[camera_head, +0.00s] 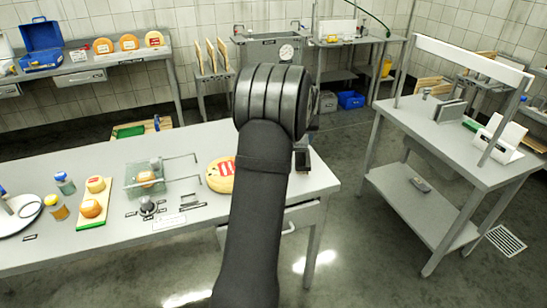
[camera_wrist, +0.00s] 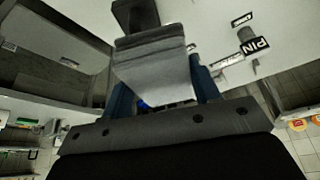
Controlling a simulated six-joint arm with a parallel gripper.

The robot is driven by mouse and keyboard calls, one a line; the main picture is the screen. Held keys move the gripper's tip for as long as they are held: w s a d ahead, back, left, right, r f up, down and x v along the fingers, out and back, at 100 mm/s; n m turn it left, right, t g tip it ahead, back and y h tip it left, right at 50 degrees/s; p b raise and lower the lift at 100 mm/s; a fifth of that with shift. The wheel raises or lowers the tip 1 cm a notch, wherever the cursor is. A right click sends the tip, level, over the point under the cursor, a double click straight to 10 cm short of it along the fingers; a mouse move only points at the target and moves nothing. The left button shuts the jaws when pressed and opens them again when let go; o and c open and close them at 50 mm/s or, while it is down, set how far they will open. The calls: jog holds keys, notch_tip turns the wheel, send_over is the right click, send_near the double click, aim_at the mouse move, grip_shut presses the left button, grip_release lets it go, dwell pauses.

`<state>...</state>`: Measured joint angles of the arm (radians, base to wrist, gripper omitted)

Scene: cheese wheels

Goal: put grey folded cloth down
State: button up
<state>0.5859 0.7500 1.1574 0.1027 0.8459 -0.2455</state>
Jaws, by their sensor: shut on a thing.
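In the wrist view, the grey folded cloth (camera_wrist: 154,72) hangs between the two blue-sided fingers of my gripper (camera_wrist: 163,92). The gripper is shut on it. A pale grey table surface (camera_wrist: 215,22) shows beyond the cloth. I cannot tell whether the cloth touches it. In the head view, my arm covers the gripper and hides the cloth, near the right end of the long grey table (camera_head: 323,181).
In the head view, a cheese wheel with a red-striped label (camera_head: 220,176) is left of my arm. A glass box (camera_head: 133,178) stands farther left.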

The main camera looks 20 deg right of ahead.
jog(key=w+a+f, duration=0.2)
jog(key=w, duration=0.1)
jog(key=w+a+f, duration=0.4)
jog(key=w, duration=0.1)
jog(key=shift+w+a+f, duration=0.1)
jog(key=shift+w+f, duration=0.15)
jog(key=shift+w, duration=0.1)
jog(key=shift+f, duration=2.05)
jog(key=shift+f, duration=0.2)
jog(key=o, duration=0.9)
jog(key=v, duration=1.2)
jog(key=shift+r, duration=0.2)
